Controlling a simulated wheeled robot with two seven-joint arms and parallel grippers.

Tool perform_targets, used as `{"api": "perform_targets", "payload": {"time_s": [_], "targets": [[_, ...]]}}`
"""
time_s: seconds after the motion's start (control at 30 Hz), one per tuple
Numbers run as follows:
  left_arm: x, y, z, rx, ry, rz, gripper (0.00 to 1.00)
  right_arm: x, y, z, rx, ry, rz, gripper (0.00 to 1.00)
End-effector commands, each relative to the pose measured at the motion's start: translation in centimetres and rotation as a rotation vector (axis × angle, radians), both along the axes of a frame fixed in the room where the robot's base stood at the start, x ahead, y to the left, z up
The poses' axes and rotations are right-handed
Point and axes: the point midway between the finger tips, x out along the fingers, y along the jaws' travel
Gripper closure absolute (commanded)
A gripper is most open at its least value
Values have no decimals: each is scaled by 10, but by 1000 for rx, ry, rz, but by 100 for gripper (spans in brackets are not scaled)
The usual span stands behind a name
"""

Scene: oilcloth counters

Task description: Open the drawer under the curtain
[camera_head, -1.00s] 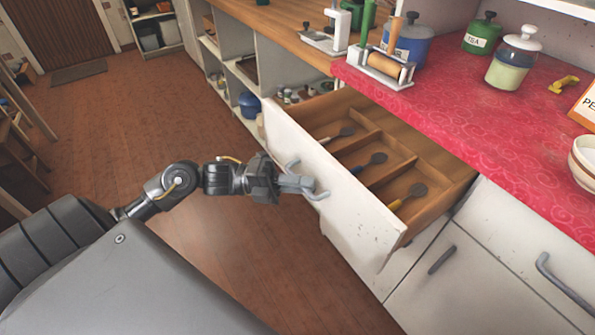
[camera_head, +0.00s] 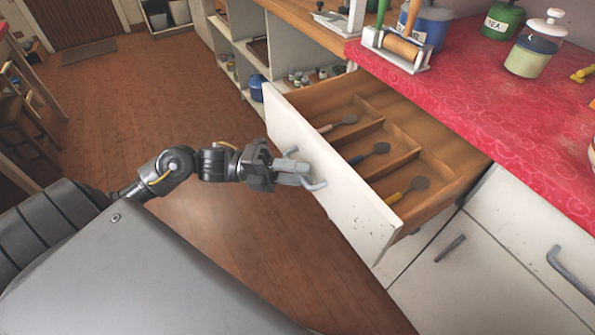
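The drawer (camera_head: 352,205) with a white front stands well open under the red-covered counter, its wooden inside divided into compartments. Its grey handle (camera_head: 318,186) is on the front. My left gripper (camera_head: 293,173) is at this handle, its fingers closed around the bar between the two posts; the fingers partly hide the bar. My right gripper is not in view. No curtain shows in the view.
The red counter (camera_head: 480,105) holds a roller device (camera_head: 400,47) and jars. A cabinet door (camera_head: 470,275) is below right. The brown floor (camera_head: 150,110) to the left is clear.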

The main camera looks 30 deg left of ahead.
Motion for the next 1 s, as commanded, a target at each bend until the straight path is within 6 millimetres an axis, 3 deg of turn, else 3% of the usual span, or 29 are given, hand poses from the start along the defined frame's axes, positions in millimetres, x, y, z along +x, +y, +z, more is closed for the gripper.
{"api": "perform_targets", "payload": {"time_s": [0.27, 0.7, 1.0], "targets": [[-1, 4, -1, 1, 0, 2, 68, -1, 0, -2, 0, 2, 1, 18], [-25, 78, -13, 2, 4, 3, 68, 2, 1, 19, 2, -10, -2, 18], [-33, 102, -14, 0, 0, 1, 68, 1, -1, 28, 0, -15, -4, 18]]}}
